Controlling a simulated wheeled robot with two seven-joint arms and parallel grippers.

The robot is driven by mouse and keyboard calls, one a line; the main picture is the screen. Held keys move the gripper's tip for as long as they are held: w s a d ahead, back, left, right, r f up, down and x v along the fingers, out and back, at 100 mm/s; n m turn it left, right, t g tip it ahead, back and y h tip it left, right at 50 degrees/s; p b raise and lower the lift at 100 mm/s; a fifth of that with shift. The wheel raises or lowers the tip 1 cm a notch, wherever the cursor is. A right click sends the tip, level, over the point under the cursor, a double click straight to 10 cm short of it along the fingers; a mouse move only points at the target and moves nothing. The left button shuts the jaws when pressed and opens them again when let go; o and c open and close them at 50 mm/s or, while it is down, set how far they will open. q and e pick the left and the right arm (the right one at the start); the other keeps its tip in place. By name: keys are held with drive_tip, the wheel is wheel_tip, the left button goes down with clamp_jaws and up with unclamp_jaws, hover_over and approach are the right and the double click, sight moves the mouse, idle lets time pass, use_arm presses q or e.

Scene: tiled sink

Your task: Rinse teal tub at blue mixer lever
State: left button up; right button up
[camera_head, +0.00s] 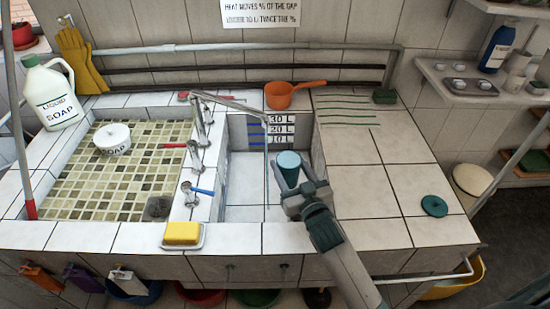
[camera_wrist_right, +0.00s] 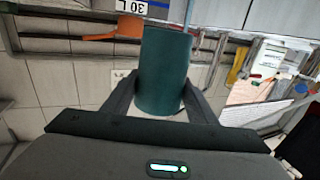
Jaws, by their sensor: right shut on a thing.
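My right gripper (camera_head: 299,187) is shut on the teal tub (camera_head: 288,174) and holds it over the narrow right basin. In the right wrist view the tub (camera_wrist_right: 165,72) stands between both fingers (camera_wrist_right: 160,105). Its top looks pale blue in the head view; I cannot tell what is inside. The blue mixer lever (camera_head: 203,191) is on the divider, left of the tub. A long spout (camera_head: 230,103) reaches over the basin. A thin pale vertical line (camera_head: 267,160) drops from its end, left of and apart from the tub; water or pipe, I cannot tell. My left gripper is out of view.
Red levers (camera_head: 174,146) sit on the other taps. The left basin (camera_head: 110,180) has a mosaic floor and a soap dish (camera_head: 113,138). An orange pan (camera_head: 291,93) stands behind the right basin. A yellow sponge (camera_head: 182,233) lies in front. The right counter (camera_head: 385,205) is mostly clear.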

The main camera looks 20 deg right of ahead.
sight(295, 169)
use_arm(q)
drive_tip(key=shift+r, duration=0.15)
use_arm(e)
drive_tip(key=shift+r, duration=0.15)
